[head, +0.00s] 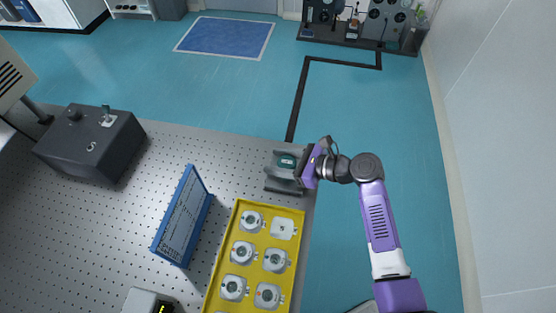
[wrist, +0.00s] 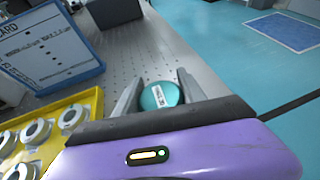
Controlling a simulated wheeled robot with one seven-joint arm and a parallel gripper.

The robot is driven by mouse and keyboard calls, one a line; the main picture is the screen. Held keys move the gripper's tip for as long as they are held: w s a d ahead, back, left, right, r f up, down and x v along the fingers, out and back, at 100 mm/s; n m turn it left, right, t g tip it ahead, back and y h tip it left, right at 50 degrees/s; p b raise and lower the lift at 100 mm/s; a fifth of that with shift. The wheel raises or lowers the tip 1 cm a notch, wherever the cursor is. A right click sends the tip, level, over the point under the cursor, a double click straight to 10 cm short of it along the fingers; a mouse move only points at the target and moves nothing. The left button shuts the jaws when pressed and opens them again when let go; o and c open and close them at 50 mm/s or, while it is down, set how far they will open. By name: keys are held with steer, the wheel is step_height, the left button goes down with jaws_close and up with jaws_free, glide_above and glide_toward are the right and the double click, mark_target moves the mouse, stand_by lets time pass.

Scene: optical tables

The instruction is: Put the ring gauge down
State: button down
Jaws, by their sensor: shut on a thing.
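My gripper (head: 284,170) is over the far right corner of the perforated table, close to its edge. Its grey fingers (wrist: 158,92) are shut on a round teal piece with a white label, which I take to be the ring gauge (wrist: 160,96); it also shows in the head view (head: 287,161). Its face is partly cut off by my gripper's body, and I see no hole in it. I cannot tell whether it touches the tabletop or hangs just above it.
A yellow tray (head: 240,208) with several grey mounts stands nearby on the perforated table (head: 150,170). A blue-framed board (head: 183,216) stands left of it. A dark box (head: 90,145) sits at the far left. Bare tabletop lies between box and gripper; blue floor lies beyond the edge.

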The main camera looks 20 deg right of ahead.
steer(key=shift+f, duration=0.1)
steer(key=c, duration=0.7)
jaws_free()
steer(key=shift+o, duration=0.2)
steer(key=shift+r, duration=0.2)
steer(key=v, duration=1.2)
